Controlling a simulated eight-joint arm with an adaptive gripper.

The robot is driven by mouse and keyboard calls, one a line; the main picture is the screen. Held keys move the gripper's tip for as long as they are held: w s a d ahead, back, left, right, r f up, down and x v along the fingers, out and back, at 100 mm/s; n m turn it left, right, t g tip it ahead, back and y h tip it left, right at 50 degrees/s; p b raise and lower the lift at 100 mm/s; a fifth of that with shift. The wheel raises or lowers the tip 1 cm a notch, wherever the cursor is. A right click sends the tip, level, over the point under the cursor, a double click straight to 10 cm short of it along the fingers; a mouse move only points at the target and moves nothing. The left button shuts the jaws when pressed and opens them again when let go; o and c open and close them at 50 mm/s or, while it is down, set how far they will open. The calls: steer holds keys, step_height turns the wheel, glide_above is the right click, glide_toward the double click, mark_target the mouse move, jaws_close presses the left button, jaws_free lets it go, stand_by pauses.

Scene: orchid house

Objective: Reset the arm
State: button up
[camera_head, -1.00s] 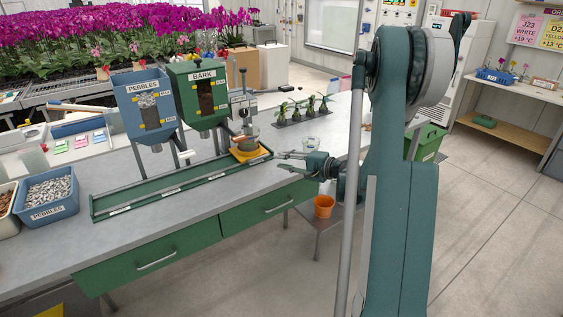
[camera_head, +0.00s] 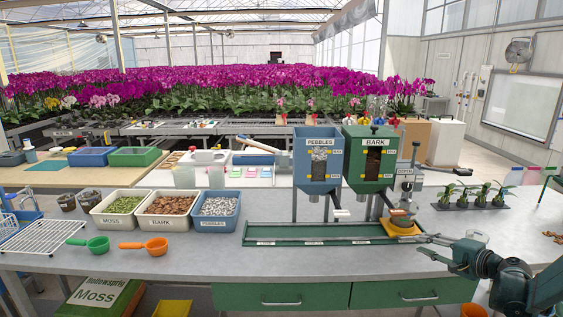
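My gripper (camera_head: 428,247) is at the lower right of the head view, just above the grey bench top and pointing left. Its two fingers look spread apart with nothing between them. It is to the right of the green tray (camera_head: 300,242) and close to the yellow base (camera_head: 400,229) under the press-like device (camera_head: 407,190). No gap between my fingers and that base can be judged exactly. The rest of my arm leaves the picture at the lower right.
The pebbles hopper (camera_head: 317,165) and bark hopper (camera_head: 369,160) stand over the tray. Bins of moss (camera_head: 118,226), bark (camera_head: 168,222) and pebbles (camera_head: 215,226), and green (camera_head: 98,244) and orange (camera_head: 157,246) scoops, are left. Small plants (camera_head: 475,195) stand behind my gripper.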

steer(key=s+a+r+n+g+h, duration=0.1)
steer(key=s+a+r+n+g, duration=0.15)
steer(key=s+a, duration=0.4)
steer(key=s+a+r+n+g, duration=0.1)
steer(key=s+a+r, duration=0.2)
steer(key=a, duration=0.6)
steer(key=s+a+r+n+g+h, duration=0.1)
steer(key=s+a+r+n, duration=0.1)
steer(key=s+a, duration=0.45)
steer(key=s+a+n+h, duration=0.2)
steer(key=s+a+n, duration=0.1)
steer(key=s, duration=0.8)
steer(key=s+a+n+g+h+p, duration=0.1)
steer(key=s+a+n, duration=0.3)
steer(key=s, duration=0.8)
steer(key=shift+a+h, duration=0.5)
steer(key=shift+a, duration=0.35)
steer(key=shift+s+r+n, duration=0.1)
steer(key=shift+n, duration=0.15)
